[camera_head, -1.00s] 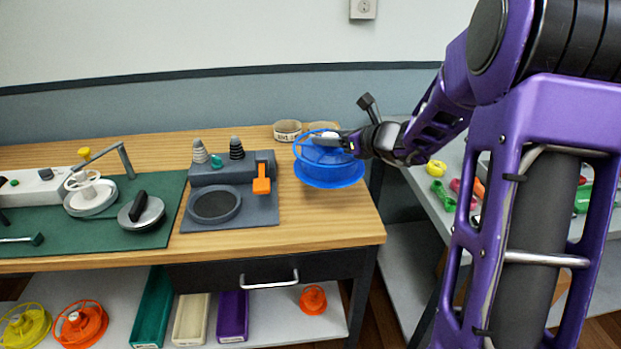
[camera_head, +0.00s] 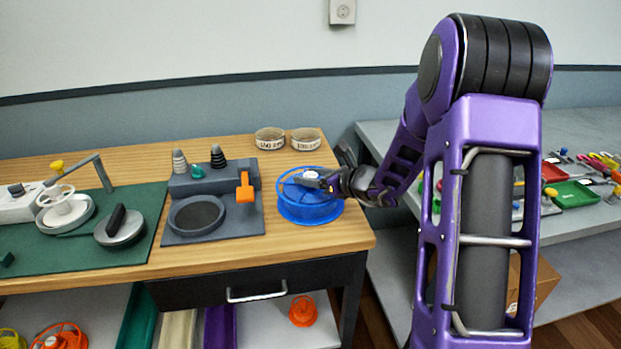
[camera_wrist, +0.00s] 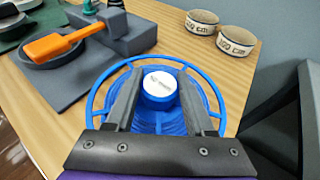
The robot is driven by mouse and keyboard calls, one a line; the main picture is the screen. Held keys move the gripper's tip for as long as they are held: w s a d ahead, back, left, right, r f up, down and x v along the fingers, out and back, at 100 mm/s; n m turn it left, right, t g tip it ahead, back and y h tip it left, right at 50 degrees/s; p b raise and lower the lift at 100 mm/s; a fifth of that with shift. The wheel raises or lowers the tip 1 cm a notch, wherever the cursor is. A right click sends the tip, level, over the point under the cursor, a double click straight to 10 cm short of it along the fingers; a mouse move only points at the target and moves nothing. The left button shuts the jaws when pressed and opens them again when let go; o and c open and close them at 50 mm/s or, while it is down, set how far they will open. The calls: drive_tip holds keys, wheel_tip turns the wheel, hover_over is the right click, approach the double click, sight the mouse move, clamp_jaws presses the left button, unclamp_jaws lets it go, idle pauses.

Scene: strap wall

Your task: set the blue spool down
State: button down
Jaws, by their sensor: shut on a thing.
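The blue spool (camera_head: 309,207) is at the right end of the wooden table (camera_head: 330,240), upright, with its open rim on top. In the wrist view the spool (camera_wrist: 205,95) has a blue hub with a white top (camera_wrist: 159,84) between my fingers. My gripper (camera_head: 312,180) comes in from the right and is shut on the hub; it also shows in the wrist view (camera_wrist: 160,95). The spool's base looks at or very close to the tabletop; I cannot tell whether it touches.
A grey fixture (camera_head: 197,215) with an orange lever (camera_head: 245,187) stands just left of the spool. Two labelled rings (camera_head: 270,138) (camera_head: 305,139) lie behind it. A green mat (camera_head: 80,245) with tools is further left. The table's right edge is near.

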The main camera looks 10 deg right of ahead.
drive_tip(key=shift+c, duration=1.3)
unclamp_jaws()
drive_tip(key=shift+r, duration=0.15)
drive_tip(key=p+v, duration=0.1)
drive_tip(key=v, duration=1.1)
drive_tip(key=shift+a, duration=0.1)
